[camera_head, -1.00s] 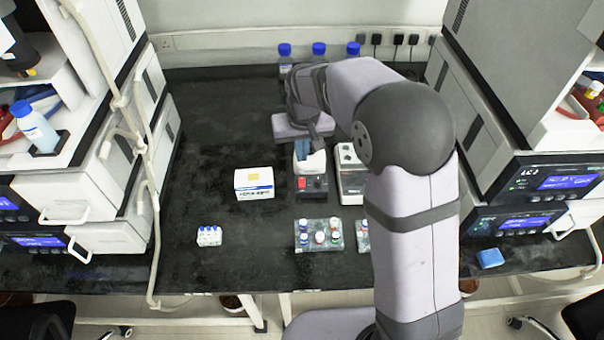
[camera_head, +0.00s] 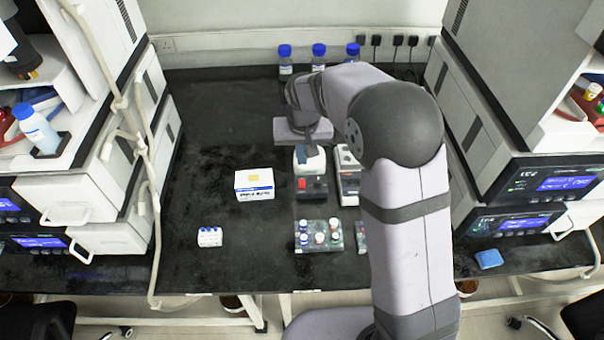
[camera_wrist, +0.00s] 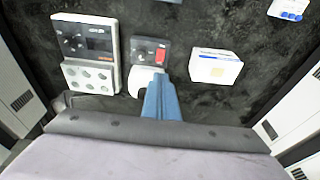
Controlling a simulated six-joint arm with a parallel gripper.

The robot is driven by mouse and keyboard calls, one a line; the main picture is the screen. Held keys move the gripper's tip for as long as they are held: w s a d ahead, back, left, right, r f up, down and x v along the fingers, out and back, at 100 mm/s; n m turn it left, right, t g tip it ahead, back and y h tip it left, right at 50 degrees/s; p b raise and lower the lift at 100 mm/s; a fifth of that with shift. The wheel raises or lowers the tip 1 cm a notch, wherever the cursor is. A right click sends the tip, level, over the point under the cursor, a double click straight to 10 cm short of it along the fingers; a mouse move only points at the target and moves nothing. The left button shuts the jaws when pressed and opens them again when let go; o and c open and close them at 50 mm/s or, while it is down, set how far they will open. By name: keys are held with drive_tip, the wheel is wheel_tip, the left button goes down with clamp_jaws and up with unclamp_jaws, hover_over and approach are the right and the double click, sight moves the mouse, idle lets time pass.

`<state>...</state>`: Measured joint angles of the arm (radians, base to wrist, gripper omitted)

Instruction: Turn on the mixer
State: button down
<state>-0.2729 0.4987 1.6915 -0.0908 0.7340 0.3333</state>
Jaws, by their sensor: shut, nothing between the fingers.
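The mixer (camera_head: 312,187) is a small dark-based device with a white rounded top and a red switch on its front. It stands on the black bench near the middle. In the wrist view the mixer (camera_wrist: 147,53) is upper centre, its red switch facing up in the picture. My gripper (camera_head: 301,155) is shut and empty, pointing down above the mixer's white top. In the wrist view the blue fingers of my gripper (camera_wrist: 160,80) overlap the edge of the white top, short of the red switch. I cannot tell whether they touch it.
A grey-white block device (camera_head: 349,180) stands close right of the mixer. A white box (camera_head: 254,185) is to its left. A vial rack (camera_head: 320,247) is in front, and a small vial block (camera_head: 209,237) is front left. Blue-capped bottles (camera_head: 285,62) stand behind. The left bench is mostly clear.

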sight(302, 181)
drive_tip(key=p+x, duration=0.3)
drive_tip(key=x, duration=0.8)
drive_tip(key=shift+f, duration=0.3)
drive_tip(key=shift+w+f+b, duration=0.2)
drive_tip(key=shift+f+b, duration=0.1)
drive_tip(key=shift+s, duration=0.95)
drive_tip(key=shift+w+r, duration=0.1)
drive_tip(key=shift+r, duration=0.05)
drive_tip(key=shift+r+p, duration=0.25)
drive_tip(key=shift+p, duration=0.15)
drive_tip(key=p+v, duration=0.2)
drive_tip(key=v, duration=0.1)
drive_tip(key=shift+r, duration=0.2)
drive_tip(key=b+v, duration=0.2)
drive_tip(key=v, duration=0.8)
drive_tip(key=shift+b, duration=0.3)
